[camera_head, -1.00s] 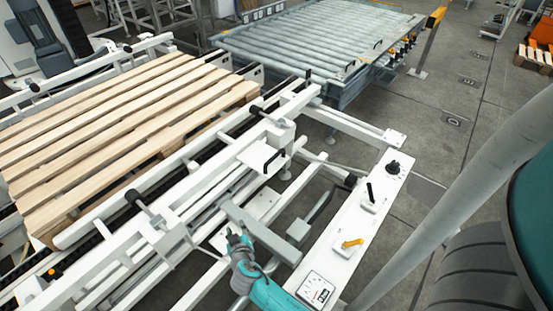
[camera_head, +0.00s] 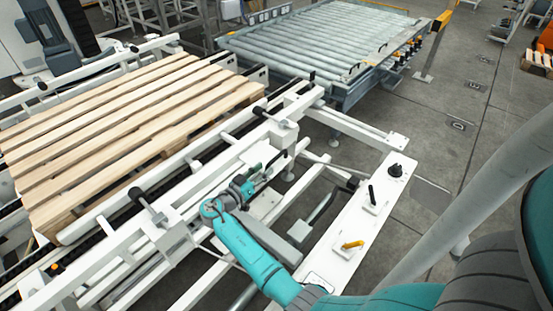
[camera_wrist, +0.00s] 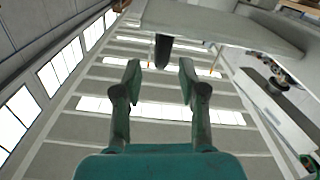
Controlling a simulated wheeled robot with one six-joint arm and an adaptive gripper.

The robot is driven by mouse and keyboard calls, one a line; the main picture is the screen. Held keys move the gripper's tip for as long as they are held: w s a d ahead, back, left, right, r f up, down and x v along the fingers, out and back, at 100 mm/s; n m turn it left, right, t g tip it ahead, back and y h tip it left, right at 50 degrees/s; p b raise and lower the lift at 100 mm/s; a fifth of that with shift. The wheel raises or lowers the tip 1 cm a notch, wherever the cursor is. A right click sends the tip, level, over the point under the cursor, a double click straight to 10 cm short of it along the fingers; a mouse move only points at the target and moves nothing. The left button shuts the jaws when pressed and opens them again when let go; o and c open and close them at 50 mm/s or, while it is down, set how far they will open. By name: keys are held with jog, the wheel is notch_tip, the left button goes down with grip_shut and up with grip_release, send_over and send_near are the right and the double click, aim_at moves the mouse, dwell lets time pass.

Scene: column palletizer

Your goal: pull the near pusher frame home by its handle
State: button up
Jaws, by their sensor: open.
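The near pusher frame (camera_head: 282,133) is a white frame along the near side of the wooden pallet. Its black handle (camera_head: 279,157) stands on a white plate and is partly hidden by my gripper in the head view. My gripper (camera_head: 262,179) is just on the near-left side of the handle, its arm reaching up from the bottom. In the wrist view, the two fingers of my gripper (camera_wrist: 160,77) are apart with nothing between them. The dark handle (camera_wrist: 163,50) shows just beyond the fingertips, roughly centred, below the pale plate (camera_wrist: 215,25).
The wooden pallet (camera_head: 120,130) lies on the conveyor behind the frame. A roller table (camera_head: 320,40) is at the back. Open floor lies to the right.

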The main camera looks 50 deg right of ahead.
aim_at(283, 152)
jog(key=d, duration=0.7)
jog(key=shift+s+d, duration=0.2)
jog(key=shift+d, duration=0.2)
grip_shut()
